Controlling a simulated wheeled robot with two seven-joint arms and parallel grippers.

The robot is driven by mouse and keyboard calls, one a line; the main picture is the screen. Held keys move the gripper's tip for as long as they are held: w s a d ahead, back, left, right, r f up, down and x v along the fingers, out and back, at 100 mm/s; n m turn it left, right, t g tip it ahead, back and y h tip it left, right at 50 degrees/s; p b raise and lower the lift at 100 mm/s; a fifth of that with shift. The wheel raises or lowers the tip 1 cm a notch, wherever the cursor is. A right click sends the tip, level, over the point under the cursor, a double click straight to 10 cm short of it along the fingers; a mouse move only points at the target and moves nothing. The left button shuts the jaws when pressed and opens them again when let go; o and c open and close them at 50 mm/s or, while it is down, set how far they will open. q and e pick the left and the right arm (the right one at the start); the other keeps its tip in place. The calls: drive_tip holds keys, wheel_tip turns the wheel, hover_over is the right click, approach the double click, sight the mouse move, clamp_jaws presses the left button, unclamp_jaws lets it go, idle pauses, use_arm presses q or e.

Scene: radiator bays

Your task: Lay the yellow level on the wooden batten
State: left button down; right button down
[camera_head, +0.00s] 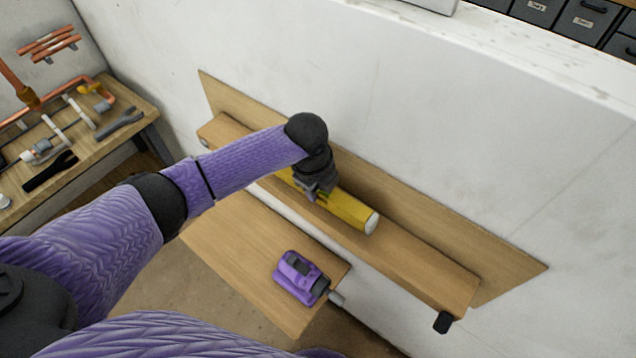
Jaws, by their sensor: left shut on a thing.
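The yellow level (347,208) is a long yellow bar with a pale end cap. It lies along the wooden batten (412,268), a long wooden piece along the white wall, and is roughly parallel to it. I cannot tell whether it touches the batten's top or is held just above it. My left gripper (318,190) comes down from above and is shut on the level near its middle. The gripper and arm hide part of the level's far left end. My right gripper is not in view.
A purple tool (299,277) lies on a lower wooden board (236,240) in front of the batten. A workbench (135,112) with copper pipes and hand tools stands at left. Grey drawers (583,18) are at top right. The batten's right part is clear.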

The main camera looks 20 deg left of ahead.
use_arm(q)
drive_tip(key=shift+f, duration=0.4)
